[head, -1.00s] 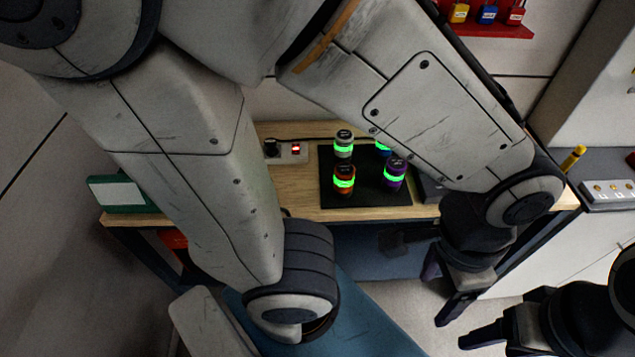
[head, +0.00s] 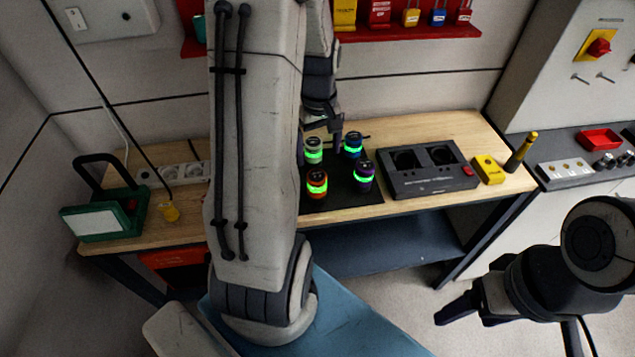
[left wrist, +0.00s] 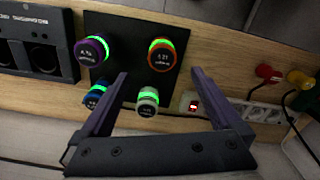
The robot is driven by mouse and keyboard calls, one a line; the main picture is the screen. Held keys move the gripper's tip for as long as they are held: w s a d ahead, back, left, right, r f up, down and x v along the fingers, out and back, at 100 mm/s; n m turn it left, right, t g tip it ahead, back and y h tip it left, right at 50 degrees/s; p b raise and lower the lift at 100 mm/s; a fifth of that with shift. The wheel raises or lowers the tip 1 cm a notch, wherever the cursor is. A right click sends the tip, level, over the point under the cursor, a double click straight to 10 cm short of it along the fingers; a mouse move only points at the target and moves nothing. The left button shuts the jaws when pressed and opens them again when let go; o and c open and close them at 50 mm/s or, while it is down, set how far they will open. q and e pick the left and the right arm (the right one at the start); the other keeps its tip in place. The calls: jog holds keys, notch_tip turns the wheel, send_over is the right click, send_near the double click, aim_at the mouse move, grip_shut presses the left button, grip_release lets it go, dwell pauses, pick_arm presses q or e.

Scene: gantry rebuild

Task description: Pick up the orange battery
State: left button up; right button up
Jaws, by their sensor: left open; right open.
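The orange battery (head: 317,184) stands upright on a black mat (head: 340,202), with a glowing green band. A white battery (head: 314,150), a blue battery (head: 353,144) and a purple battery (head: 364,175) stand around it on the mat. My left gripper (head: 322,128) is above the back of the mat, partly hidden behind my arm. In the left wrist view its open fingers (left wrist: 155,85) point toward the batteries; the orange battery (left wrist: 162,56) is beyond the fingertips, apart from them. My right gripper (head: 455,318) is at the lower right, away from the table, holding nothing visible.
A black charger dock (head: 428,172) and a yellow block (head: 489,169) stand right of the mat on the wooden table (head: 415,206). A socket strip (head: 185,174) and green lamp (head: 105,212) are at left. A red shelf (head: 410,33) hangs on the wall behind.

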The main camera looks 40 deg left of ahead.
aim_at(317, 175)
pick_arm(q)
notch_tip(317, 175, down, 4)
jog(key=shift+f+p, duration=0.25)
jog(key=shift+p, duration=0.1)
jog(key=shift+s+a+f+p, duration=0.1)
jog(key=shift+f+p, duration=0.25)
jog(key=shift+f, duration=0.25)
notch_tip(317, 175, down, 3)
jog(key=shift+a+f+p, duration=0.15)
jog(key=shift+p, duration=0.45)
jog(key=shift+f, duration=0.45)
grip_shut()
